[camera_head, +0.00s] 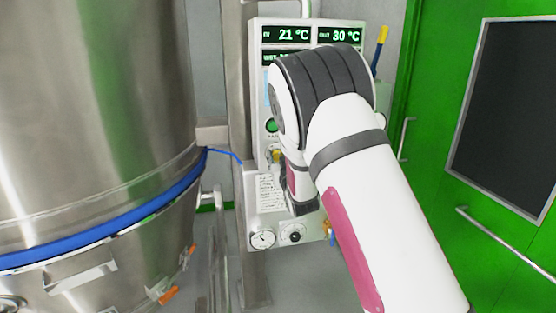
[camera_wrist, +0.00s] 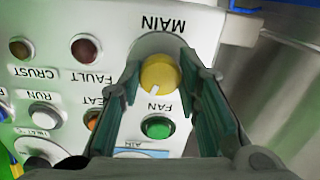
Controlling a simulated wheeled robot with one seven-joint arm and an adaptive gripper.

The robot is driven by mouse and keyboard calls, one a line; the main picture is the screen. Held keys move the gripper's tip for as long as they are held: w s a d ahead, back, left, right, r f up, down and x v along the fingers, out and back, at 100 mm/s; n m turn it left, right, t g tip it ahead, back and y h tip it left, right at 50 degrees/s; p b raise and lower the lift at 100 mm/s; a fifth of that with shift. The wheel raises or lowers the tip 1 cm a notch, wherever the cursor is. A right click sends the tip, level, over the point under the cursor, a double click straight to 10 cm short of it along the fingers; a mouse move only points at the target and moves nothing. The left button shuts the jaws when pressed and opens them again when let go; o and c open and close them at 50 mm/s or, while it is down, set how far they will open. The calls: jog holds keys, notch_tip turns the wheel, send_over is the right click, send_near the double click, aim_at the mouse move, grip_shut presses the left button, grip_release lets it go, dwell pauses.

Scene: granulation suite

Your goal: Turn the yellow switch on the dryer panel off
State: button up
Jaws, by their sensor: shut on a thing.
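The yellow switch (camera_wrist: 159,74) is a round knob on the dryer panel (camera_wrist: 60,22), under the upside-down label MAIN in the wrist view. A short white mark shows at its lower edge, towards the FAN label. My gripper (camera_wrist: 158,70) has one finger on each side of the knob and is shut on it. In the head view, a small yellow part of the switch (camera_head: 277,156) shows beside my arm. The dryer panel (camera_head: 254,95) is partly covered there by my arm, and most of my gripper is hidden.
A lit green FAN button (camera_wrist: 157,127) sits close to the fingers. Dark FAULT (camera_wrist: 86,49) and CRUST (camera_wrist: 19,48) lamps are beside it. A large steel vessel (camera_head: 95,90) stands left, and a green door (camera_head: 430,110) is right. A gauge (camera_head: 262,239) sits low on the panel.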

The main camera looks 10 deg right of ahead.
jog(key=n+b, duration=0.2)
jog(key=n, duration=0.8)
dwell(0.6)
jog(key=o, duration=1.1)
jog(key=shift+o, duration=0.2)
jog(key=s, duration=1.2)
